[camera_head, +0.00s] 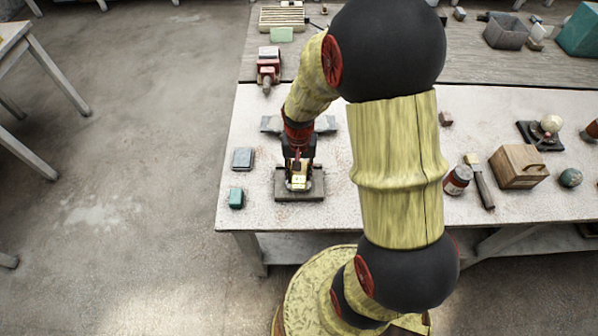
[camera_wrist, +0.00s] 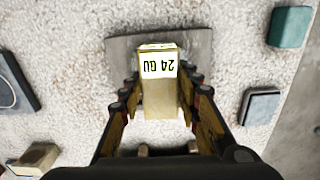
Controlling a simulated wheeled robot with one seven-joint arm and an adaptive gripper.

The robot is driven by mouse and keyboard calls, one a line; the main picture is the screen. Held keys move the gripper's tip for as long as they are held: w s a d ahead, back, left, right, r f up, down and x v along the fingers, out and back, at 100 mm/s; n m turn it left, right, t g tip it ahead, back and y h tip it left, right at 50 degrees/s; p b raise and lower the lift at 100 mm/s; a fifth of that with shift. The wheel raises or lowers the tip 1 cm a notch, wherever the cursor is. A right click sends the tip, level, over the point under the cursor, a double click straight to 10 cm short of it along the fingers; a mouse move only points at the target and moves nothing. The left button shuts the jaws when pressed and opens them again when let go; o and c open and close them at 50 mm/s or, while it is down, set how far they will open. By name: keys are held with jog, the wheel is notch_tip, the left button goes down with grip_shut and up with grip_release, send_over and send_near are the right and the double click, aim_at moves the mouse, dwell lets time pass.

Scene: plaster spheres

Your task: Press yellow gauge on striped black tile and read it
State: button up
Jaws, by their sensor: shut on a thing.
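The yellow gauge (camera_wrist: 160,100) is a boxy block between the fingers of my gripper (camera_wrist: 160,84) in the wrist view. Its lit white label shows upside down and appears to read "24 GU". Behind it lies a dark grey flat tile (camera_wrist: 200,42); I cannot make out stripes on it. In the head view my gripper (camera_head: 299,166) points down over the tile (camera_head: 285,194), with the gauge (camera_head: 300,175) at its tips. The gauge is at or just over the tile; contact is hidden.
A blue-grey block (camera_head: 242,159) and a teal block (camera_head: 236,198) lie left of the tile. A red-and-white tool (camera_head: 268,68) is farther back. A jar (camera_head: 458,180), a wooden box (camera_head: 520,166) and a sphere (camera_head: 570,178) stand to the right. The table's front edge is close.

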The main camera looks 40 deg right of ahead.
jog(key=shift+r+p, duration=2.45)
jog(key=shift+r, duration=1)
